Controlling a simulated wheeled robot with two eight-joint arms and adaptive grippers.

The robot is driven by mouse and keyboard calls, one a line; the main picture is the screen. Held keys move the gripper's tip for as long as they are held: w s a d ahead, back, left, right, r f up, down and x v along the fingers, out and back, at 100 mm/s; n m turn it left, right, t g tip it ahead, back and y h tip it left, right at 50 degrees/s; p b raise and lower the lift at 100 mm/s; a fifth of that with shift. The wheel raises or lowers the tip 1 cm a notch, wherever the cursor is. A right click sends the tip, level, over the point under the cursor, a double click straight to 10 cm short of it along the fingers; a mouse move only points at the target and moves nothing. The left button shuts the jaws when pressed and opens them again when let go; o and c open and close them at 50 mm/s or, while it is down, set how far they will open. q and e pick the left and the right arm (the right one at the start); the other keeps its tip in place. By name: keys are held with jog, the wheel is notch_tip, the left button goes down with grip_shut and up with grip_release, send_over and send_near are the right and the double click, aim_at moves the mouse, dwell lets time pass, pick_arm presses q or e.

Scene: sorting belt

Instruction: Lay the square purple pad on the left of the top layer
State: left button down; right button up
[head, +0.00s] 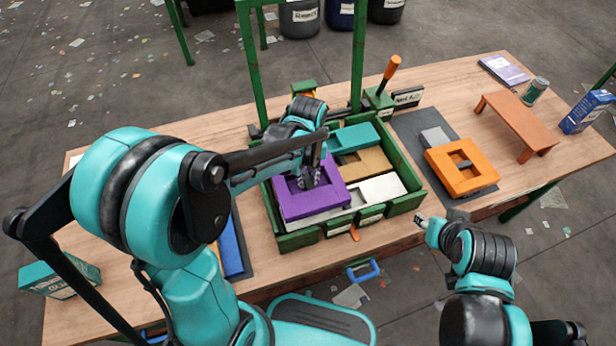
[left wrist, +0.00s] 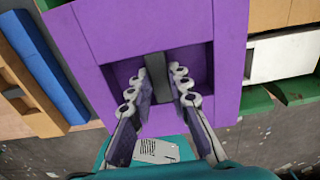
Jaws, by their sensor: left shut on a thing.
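The square purple pad (head: 305,203) is in the left part of the green crate (head: 408,172) in the head view. My left gripper (head: 308,180) is over its recessed middle and is shut on its dark centre grip. In the left wrist view, both fingers (left wrist: 160,90) stand on either side of that grip, and the purple pad (left wrist: 85,28) fills the middle. Whether the pad rests on what lies under it or hangs just above cannot be told. A teal block (head: 356,136), a tan block and a white block (head: 376,190) lie to its right. My right gripper (head: 432,222) is by the table's front edge; its fingers are unclear.
An orange square pad (head: 462,167) lies on a dark mat right of the crate. A small brown bench (head: 516,125) and a blue box (head: 587,111) are farther right. A blue piece (head: 231,248) lies left of the crate. Green posts rise behind the crate.

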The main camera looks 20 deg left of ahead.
aim_at(308, 186)
pick_arm(q)
jog(key=shift+f, duration=0.1)
jog(key=shift+f+b, duration=1.6)
jog(key=shift+f, duration=0.3)
jog(key=shift+f+b, duration=0.6)
jog(key=shift+f, duration=0.15)
jog(key=c, duration=1.3)
grip_release()
jog(key=shift+c, duration=0.2)
notch_tip(308, 186, up, 12)
jog(key=shift+r, duration=0.1)
